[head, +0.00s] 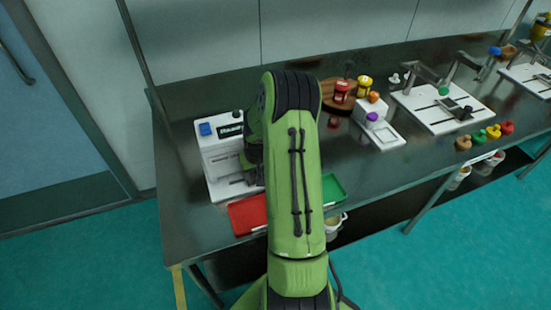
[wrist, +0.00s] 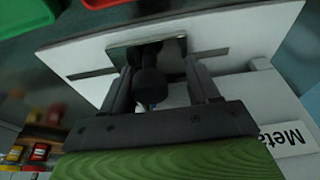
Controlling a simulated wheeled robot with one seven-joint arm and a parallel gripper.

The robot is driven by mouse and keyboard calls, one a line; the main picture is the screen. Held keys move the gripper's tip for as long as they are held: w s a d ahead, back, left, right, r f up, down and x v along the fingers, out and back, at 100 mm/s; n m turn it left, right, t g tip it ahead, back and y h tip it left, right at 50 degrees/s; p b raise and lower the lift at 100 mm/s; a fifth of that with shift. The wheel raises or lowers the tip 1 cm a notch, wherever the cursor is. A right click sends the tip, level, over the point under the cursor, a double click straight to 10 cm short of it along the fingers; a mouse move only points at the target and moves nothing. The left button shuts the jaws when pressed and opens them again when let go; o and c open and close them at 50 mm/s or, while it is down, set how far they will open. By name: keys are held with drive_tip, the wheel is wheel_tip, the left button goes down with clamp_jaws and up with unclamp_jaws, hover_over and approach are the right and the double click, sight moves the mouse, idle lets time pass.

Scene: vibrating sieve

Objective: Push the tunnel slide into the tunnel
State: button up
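A white machine (head: 222,150) with a blue button stands at the left end of the bench. Its white base, with long slots, also shows in the wrist view (wrist: 95,60). A shiny metal plate (wrist: 118,54), possibly the tunnel slide, lies on this base. A dark round knob (wrist: 152,84) is in front of the plate. My gripper (wrist: 160,70) is open, with one finger on each side of the knob; contact is not clear. In the head view my arm hides most of the gripper and this spot. I cannot make out the tunnel opening.
A red tray (head: 247,214) and a green tray (head: 333,188) lie by the bench's front edge. A wooden round stand (head: 328,92) with jars, a small white device (head: 385,132) and a larger white base (head: 440,108) stand to the right.

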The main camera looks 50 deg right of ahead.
drive_tip(key=shift+w+a+b, duration=0.1)
drive_tip(key=shift+w+a, duration=0.3)
drive_tip(key=shift+a, duration=0.25)
drive_tip(key=shift+w+a+b, duration=0.1)
drive_tip(key=shift+w+a, duration=0.25)
drive_tip(key=shift+a, duration=0.35)
drive_tip(key=shift+w+a+b, duration=0.1)
drive_tip(key=shift+w+a, duration=0.3)
drive_tip(key=shift+a, duration=0.25)
drive_tip(key=o, duration=0.8)
drive_tip(key=shift+c, duration=0.2)
drive_tip(key=shift+r, duration=0.1)
drive_tip(key=p+v, duration=0.5)
drive_tip(key=v, duration=0.3)
drive_tip(key=shift+s+r+p, duration=0.15)
drive_tip(key=shift+r+p, duration=0.2)
drive_tip(key=shift+p, duration=0.05)
